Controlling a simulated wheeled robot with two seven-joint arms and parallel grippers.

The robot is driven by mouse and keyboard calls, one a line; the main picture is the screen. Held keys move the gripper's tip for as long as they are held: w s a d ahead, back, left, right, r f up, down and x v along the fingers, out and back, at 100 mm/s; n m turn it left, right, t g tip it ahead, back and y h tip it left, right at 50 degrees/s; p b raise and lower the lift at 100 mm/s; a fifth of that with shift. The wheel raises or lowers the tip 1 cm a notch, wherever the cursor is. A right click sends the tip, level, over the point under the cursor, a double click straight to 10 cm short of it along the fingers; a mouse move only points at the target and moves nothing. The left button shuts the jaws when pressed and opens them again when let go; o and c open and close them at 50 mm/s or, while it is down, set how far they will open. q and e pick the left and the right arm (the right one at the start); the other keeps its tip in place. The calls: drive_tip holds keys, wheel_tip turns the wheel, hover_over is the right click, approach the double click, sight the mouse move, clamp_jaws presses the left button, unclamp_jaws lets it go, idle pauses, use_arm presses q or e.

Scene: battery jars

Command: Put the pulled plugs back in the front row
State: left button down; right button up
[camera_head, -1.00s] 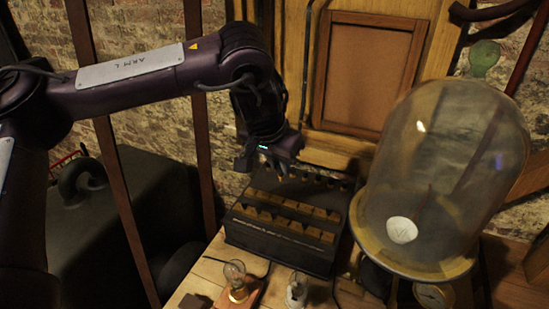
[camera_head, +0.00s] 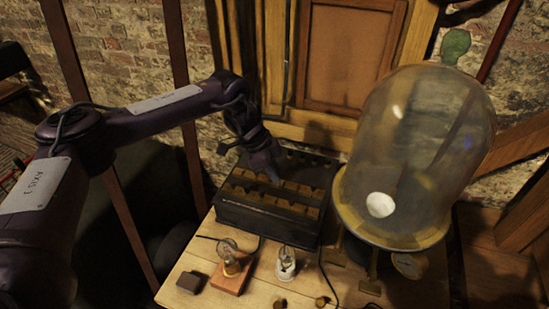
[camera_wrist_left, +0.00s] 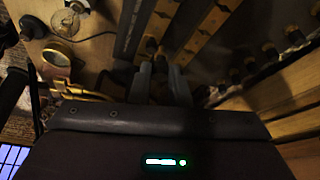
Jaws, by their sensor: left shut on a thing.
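The black plug box (camera_head: 262,222) stands on the wooden table, with brass bars (camera_head: 300,188) in rows along its top. My left gripper (camera_head: 274,178) is over the middle of the box top, pointing down. In the left wrist view its two fingers (camera_wrist_left: 163,72) are shut on a small plug (camera_wrist_left: 161,60), mostly hidden between them. Brass bars (camera_wrist_left: 204,28) run close to the fingertips. I cannot tell whether the held plug touches a hole. Two small brass pieces, perhaps loose plugs, lie at the table's front (camera_head: 280,302) and (camera_head: 322,300). My right gripper is not in view.
A large glass dome (camera_head: 420,150) stands close to the right of the box. A bulb on a wooden base (camera_head: 229,262), a bulb on a white base (camera_head: 286,264) and a dark block (camera_head: 192,282) stand in front. Dark cords cross the table. A wooden panel rises behind.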

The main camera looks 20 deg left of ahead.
use_arm(q)
drive_tip(key=shift+m, duration=0.3)
wheel_tip(320, 180, down, 6)
drive_tip(key=b, duration=0.4)
drive_tip(key=shift+a+r, duration=0.1)
drive_tip(key=shift+f, duration=0.5)
drive_tip(key=shift+f+b, duration=0.4)
drive_tip(key=shift+f, duration=0.15)
idle(0.4)
drive_tip(key=shift+f, duration=0.25)
idle(0.5)
drive_tip(key=c, duration=1.3)
unclamp_jaws()
drive_tip(key=shift+r, duration=0.1)
